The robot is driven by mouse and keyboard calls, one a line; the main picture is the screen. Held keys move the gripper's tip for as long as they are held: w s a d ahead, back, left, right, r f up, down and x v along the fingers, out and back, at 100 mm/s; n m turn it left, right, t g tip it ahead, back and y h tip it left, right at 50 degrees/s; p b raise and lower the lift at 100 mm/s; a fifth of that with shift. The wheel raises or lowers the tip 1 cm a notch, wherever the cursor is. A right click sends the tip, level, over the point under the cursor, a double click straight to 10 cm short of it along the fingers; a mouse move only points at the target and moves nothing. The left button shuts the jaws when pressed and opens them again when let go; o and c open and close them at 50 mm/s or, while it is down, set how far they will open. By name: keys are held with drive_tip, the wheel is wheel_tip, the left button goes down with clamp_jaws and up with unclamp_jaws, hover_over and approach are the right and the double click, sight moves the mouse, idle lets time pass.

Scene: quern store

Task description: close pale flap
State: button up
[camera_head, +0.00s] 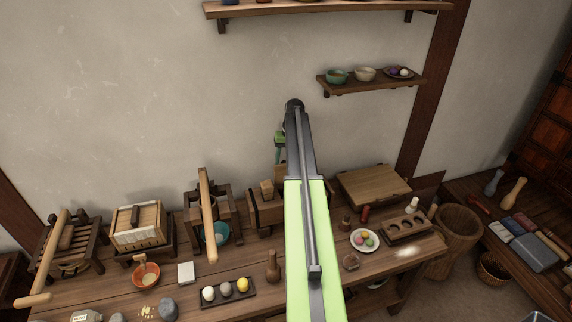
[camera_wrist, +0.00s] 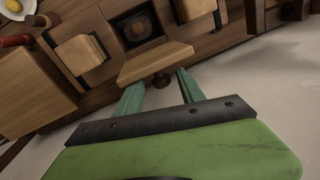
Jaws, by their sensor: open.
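In the wrist view, a pale wooden flap (camera_wrist: 156,63) with a small dark knob (camera_wrist: 161,80) stands out from a wooden box beside a dark square opening (camera_wrist: 138,27). A round shape shows inside the opening. The flap looks open. My gripper (camera_wrist: 160,81) is open and empty, its two green fingers pointing at the flap with the knob between their tips in the picture. I cannot tell whether they touch it.
Pale wooden blocks (camera_wrist: 80,52) flank the opening. On the bench, a wooden frame with a pale bar (camera_head: 208,205) stands left of my arm. A wall shelf (camera_head: 370,80) holds bowls.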

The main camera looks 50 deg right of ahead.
drive_tip(key=shift+c, duration=0.4)
clamp_jaws()
idle(0.9)
